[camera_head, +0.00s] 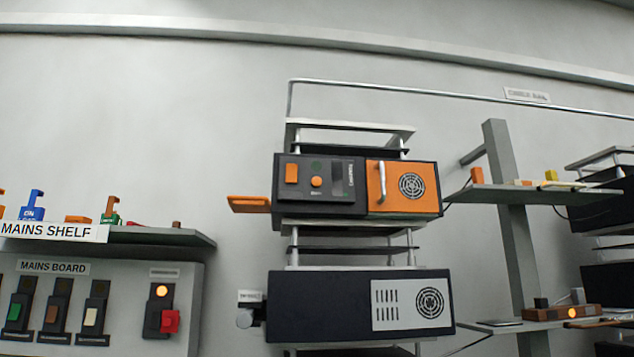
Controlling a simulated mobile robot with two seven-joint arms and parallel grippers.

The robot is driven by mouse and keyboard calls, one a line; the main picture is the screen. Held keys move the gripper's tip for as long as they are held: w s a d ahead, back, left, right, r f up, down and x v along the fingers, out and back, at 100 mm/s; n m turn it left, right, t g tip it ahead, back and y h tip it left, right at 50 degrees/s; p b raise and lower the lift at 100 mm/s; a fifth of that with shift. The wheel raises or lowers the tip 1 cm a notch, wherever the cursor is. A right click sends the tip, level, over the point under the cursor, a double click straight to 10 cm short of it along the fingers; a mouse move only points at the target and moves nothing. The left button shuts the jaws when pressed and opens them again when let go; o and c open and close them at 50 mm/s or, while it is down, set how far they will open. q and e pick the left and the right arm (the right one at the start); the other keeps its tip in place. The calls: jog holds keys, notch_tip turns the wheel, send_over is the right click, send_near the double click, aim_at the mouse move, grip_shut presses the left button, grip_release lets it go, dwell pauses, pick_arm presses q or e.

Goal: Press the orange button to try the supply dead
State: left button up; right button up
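A black machine (268,190) with an orange door (395,205) sits on the upper rack level in the middle of the head view. Its dark front panel carries a round orange button (316,182) with a small unreadable label under it. An orange rectangular piece (291,172) is to the left of the button, and a dark display strip is to its right. Whether the button is pressed in cannot be told. Neither of my grippers is in view, and nothing covers the panel.
An orange paddle (249,204) sticks out left of the machine. A second black unit (320,310) is below it. At left, a mains board (50,267) has several switches, a lit amber lamp (161,291) and a red lever (170,321). Shelves with small items stand at right.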

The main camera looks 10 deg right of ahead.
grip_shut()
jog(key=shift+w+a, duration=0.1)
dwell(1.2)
